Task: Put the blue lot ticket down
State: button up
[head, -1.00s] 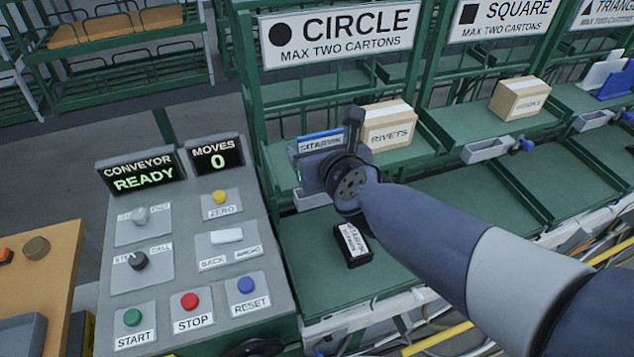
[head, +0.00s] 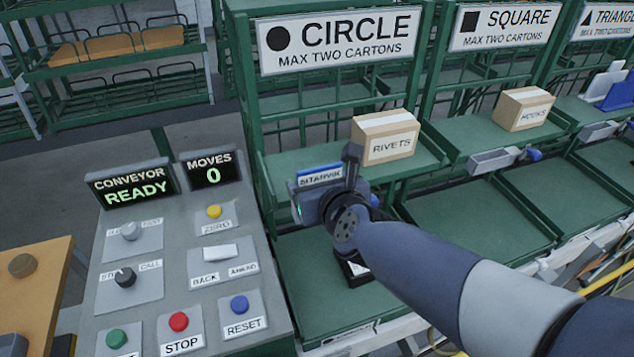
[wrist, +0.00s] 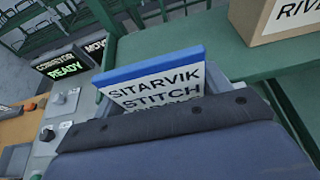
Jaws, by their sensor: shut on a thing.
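The blue lot ticket (head: 320,177) is a white card with a blue top edge, reading SITARVIK. It stands up from my gripper (head: 330,200), at the front edge of the CIRCLE bay's upper shelf. In the wrist view the ticket (wrist: 155,85) shows its blue edge and the words SITARVIK STITCH; its lower part is hidden behind the dark jaw edge. My gripper (wrist: 165,125) is shut on it. Pale grey surfaces show beside the ticket, but I cannot tell whether it sits in a holder. My gripper hides that part of the shelf edge in the head view.
A RIVETS carton (head: 385,137) stands on the shelf right of the ticket. A HOOKS carton (head: 523,108) and a grey holder (head: 495,160) are at the SQUARE bay. The button panel (head: 190,290) is on the left. A dark labelled block (head: 357,268) is mostly hidden below my gripper.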

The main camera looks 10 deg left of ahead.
jog(key=o, duration=0.7)
jog(key=shift+f, duration=0.1)
jog(key=shift+r, duration=0.2)
jog(key=shift+p+v, duration=3.55)
jog(key=shift+v, duration=2.45)
jog(key=shift+f, duration=0.1)
